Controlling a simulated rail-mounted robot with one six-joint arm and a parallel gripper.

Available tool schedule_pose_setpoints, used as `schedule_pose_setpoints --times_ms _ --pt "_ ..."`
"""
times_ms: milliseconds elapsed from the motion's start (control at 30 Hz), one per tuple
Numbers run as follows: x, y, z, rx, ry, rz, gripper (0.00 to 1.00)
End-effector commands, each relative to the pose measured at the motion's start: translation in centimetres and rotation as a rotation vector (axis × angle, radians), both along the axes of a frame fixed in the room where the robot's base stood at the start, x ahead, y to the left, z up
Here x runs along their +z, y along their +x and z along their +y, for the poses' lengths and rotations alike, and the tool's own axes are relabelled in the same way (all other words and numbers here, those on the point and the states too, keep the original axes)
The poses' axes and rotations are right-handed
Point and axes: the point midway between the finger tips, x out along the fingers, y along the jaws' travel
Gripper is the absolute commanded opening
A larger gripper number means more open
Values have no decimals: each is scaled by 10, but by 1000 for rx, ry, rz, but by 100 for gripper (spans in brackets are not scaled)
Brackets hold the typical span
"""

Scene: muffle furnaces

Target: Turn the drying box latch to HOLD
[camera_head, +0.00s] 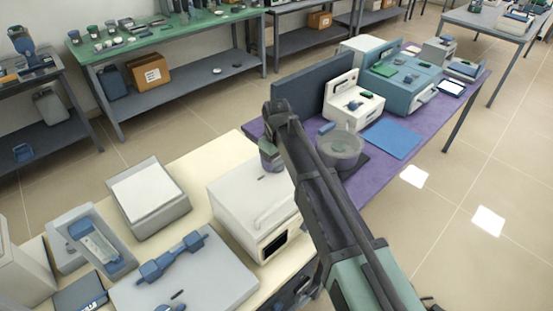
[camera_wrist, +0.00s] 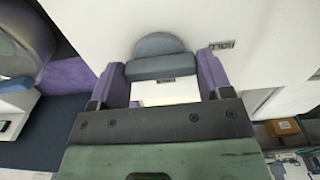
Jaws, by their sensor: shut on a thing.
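The white drying box (camera_head: 245,205) stands on the cream bench in the head view, with a handle on its top and a dark panel on its front. In the wrist view its white face (camera_wrist: 85,20) fills the upper middle. The grey-blue rounded latch (camera_wrist: 160,50) sits on that face. A small label (camera_wrist: 221,45) to its right seems to read HOLD, upside down. My gripper (camera_wrist: 163,72) has its two purple fingers on either side of the latch and is shut on it. In the head view my gripper (camera_head: 270,155) is at the box's far edge, partly hidden by my arm.
A round pot (camera_head: 340,150) stands on the purple bench close right of my arm, near a blue mat (camera_head: 392,138) and a dark upright panel (camera_head: 310,90). A grey balance (camera_head: 150,198) and a blue tool (camera_head: 172,260) on a grey plate lie left of the box.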

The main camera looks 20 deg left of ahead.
Motion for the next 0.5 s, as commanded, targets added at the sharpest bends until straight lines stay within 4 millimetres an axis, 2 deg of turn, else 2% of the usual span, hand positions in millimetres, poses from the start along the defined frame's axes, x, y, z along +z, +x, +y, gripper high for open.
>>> schedule_pose_setpoints --times_ms 100,133,267,500 --pt "0 0 0 1 -1 0 49" --pt "0 0 0 1 -1 0 77" --pt "0 0 0 1 -1 0 97" --pt "0 0 0 0 0 0 98"
